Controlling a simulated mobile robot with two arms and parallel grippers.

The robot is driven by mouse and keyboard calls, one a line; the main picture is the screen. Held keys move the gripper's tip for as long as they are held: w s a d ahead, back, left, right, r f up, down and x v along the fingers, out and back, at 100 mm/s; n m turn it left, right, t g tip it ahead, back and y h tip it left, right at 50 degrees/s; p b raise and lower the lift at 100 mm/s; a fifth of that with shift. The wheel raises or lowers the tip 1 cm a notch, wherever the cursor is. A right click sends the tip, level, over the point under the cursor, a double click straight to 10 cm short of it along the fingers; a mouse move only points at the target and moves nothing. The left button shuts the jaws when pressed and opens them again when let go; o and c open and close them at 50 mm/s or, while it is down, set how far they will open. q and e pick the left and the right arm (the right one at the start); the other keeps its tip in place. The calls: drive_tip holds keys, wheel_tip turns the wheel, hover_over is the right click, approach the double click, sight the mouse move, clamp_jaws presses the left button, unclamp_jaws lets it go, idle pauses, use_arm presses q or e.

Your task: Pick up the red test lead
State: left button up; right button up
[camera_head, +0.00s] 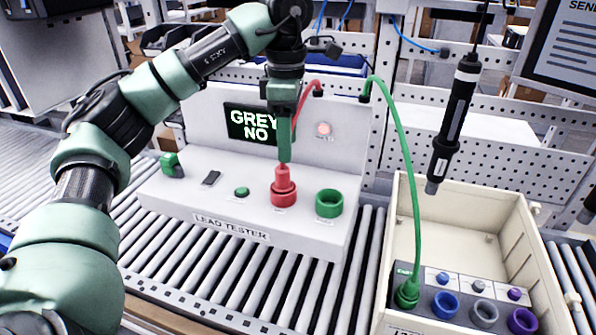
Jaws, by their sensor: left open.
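The red test lead (283,178) stands upright at the red socket (283,196) on the front ledge of the white lead tester (231,229). Its red cable (305,94) runs from the tester's top edge down behind my gripper. My left gripper (284,160) points down right above the red plug, with its fingertips at or very near the plug's top. It is open, but the gap between its fingers is hard to see from here. Whether it touches the plug I cannot tell. My right gripper is out of view.
A green lead (405,150) arches from the tester to a green plug (407,293) in the beige box (400,222). An empty green socket (329,204) is right of the red one. A black screwdriver (455,120) hangs above the box. The screen (252,123) reads "GREY NO".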

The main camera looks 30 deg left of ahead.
sight(282, 168)
use_arm(q)
drive_tip(key=shift+s+f, duration=0.3)
drive_tip(key=shift+s, duration=0.25)
drive_tip(key=shift+s+f, duration=0.3)
drive_tip(key=shift+s, duration=0.25)
drive_tip(key=shift+s+a+f+p, duration=0.15)
drive_tip(key=shift+s+f+p, duration=0.1)
drive_tip(key=shift+f+p, duration=0.5)
drive_tip(key=f, duration=0.1)
drive_tip(key=w+f, duration=0.1)
drive_tip(key=f, duration=0.1)
drive_tip(key=shift+f+p, duration=0.1)
drive_tip(key=shift+p, duration=0.25)
drive_tip(key=shift+f, duration=0.45)
drive_tip(key=shift+s, duration=0.15)
drive_tip(key=c, duration=1)
clamp_jaws()
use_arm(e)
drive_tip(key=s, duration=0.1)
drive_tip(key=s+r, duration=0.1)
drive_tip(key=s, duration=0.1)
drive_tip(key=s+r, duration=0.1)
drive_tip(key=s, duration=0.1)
